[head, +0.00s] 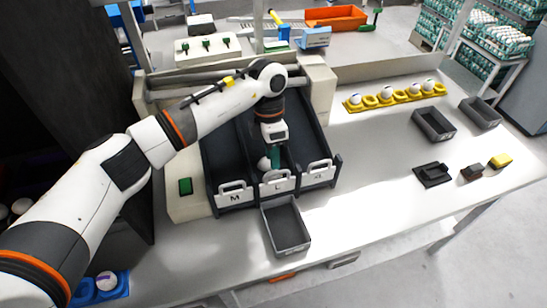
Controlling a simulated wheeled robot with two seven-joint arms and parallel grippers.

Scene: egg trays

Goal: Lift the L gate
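The L gate (277,187) is the middle of three white gates with handles at the front of the dark sorting lanes. It stands between the M gate (234,196) and a third gate (318,173) whose letter is hard to read. A white egg (263,164) shows beside the fingers in the lane. My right gripper is not in view.
An empty grey bin (305,243) stands directly in front of the L gate. A green button (185,187) is left of the lanes. A yellow egg tray (369,102), grey bins (416,118), a black holder (432,181) and small blocks are on the right. The right front table is clear.

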